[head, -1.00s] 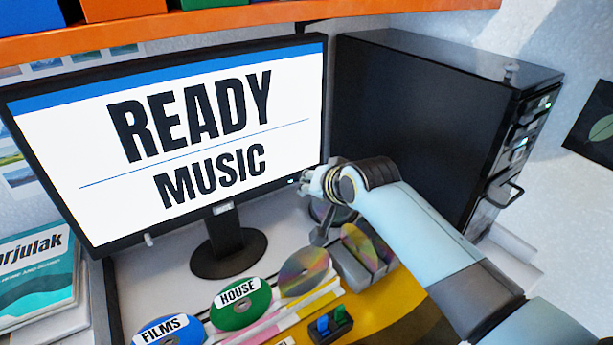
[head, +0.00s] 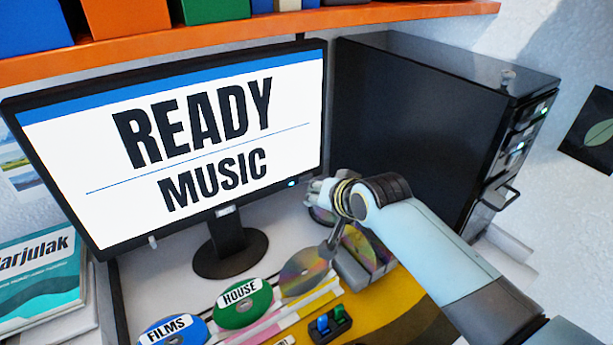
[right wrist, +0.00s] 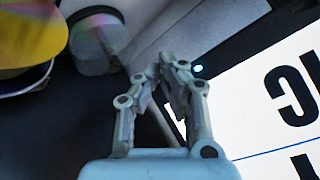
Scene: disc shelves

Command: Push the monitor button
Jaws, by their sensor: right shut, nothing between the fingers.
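The monitor (head: 190,215) stands at the left, its screen reading "READY MUSIC". A small lit blue-white button (head: 291,183) is on its lower right bezel; it also shows in the right wrist view (right wrist: 197,69). My right gripper (head: 312,190) is just right of the button and slightly below it in the head view. In the right wrist view, its fingertips (right wrist: 168,66) are together and empty, beside the lit button. I cannot tell whether they touch the monitor. My left gripper is in neither view.
A black computer tower (head: 415,115) stands behind my right arm. Below the monitor lie discs labelled FILMS (head: 172,331) and HOUSE (head: 243,303), an unlabelled disc (head: 303,271) and a small block with blue and green switches (head: 330,326). An orange shelf (head: 240,36) runs overhead.

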